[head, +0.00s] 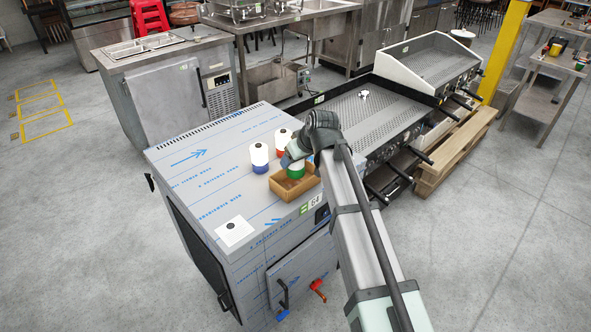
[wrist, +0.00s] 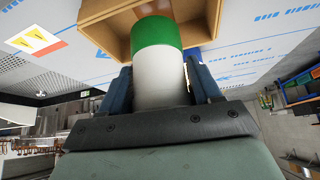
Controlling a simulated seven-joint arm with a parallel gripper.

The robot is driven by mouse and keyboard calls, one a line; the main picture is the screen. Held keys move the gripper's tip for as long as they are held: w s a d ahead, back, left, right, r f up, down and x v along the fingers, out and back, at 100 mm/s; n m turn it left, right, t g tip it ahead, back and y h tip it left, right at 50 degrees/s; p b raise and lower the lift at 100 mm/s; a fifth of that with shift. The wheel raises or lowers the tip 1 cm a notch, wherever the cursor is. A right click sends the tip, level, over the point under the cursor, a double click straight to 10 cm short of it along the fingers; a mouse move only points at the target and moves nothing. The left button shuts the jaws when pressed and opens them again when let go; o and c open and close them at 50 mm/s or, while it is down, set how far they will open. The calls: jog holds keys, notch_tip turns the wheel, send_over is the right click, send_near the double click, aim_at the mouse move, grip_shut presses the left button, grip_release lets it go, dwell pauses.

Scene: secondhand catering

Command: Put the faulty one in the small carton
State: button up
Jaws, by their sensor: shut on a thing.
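My gripper (wrist: 160,82) is shut on a white cylinder with a green band (wrist: 158,38), one blue finger on each side. In the head view my gripper (head: 292,160) reaches down over the small brown carton (head: 293,189). The green end (head: 296,171) is at the carton's opening, partly inside its walls; whether it touches the floor is hidden. The carton also shows in the wrist view (wrist: 100,12). A white cylinder with a blue base (head: 259,158) and one with a red base (head: 283,142) stand behind the carton. No fault mark is readable on any of them.
All this is on a metal cabinet top (head: 190,185) with blue-printed film. A griddle (head: 360,115) adjoins behind right. The top's left is clear.

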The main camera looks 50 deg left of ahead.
aim_at(296, 169)
jog(key=shift+f, duration=2)
jog(key=shift+f, duration=0.15)
jog(key=o, duration=1.3)
jog(key=v, duration=1.2)
